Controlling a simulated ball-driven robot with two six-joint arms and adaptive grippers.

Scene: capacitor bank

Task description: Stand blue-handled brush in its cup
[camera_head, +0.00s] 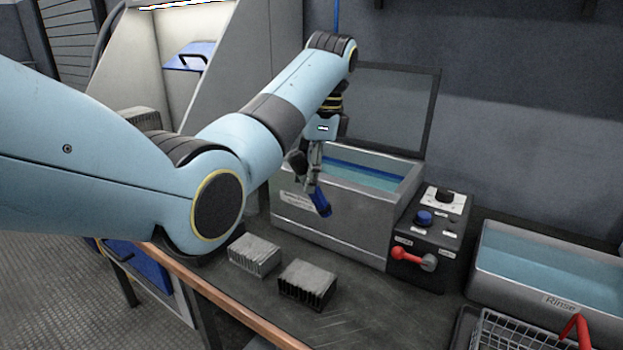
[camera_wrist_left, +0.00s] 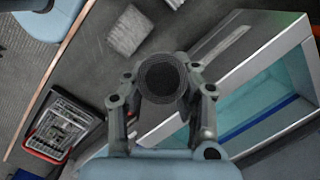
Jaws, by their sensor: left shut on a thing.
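My left gripper (camera_head: 311,178) is shut on the blue-handled brush (camera_head: 321,203). In the head view the brush's blue part hangs below the fingers, in front of the open steel tank. In the left wrist view my left gripper (camera_wrist_left: 163,100) has a finger on each side of the brush's round dark end (camera_wrist_left: 161,75). The rest of the brush is hidden there. I cannot make out the cup in either view. My right gripper is not in view.
The open tank (camera_head: 335,228) of blue liquid stands behind the gripper, its lid raised. Two finned grey blocks (camera_head: 254,254) (camera_head: 307,285) lie on the dark bench. A control box (camera_head: 428,240) with a red handle, a rinse tank (camera_head: 545,299) and a wire basket (camera_head: 510,333) are at right.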

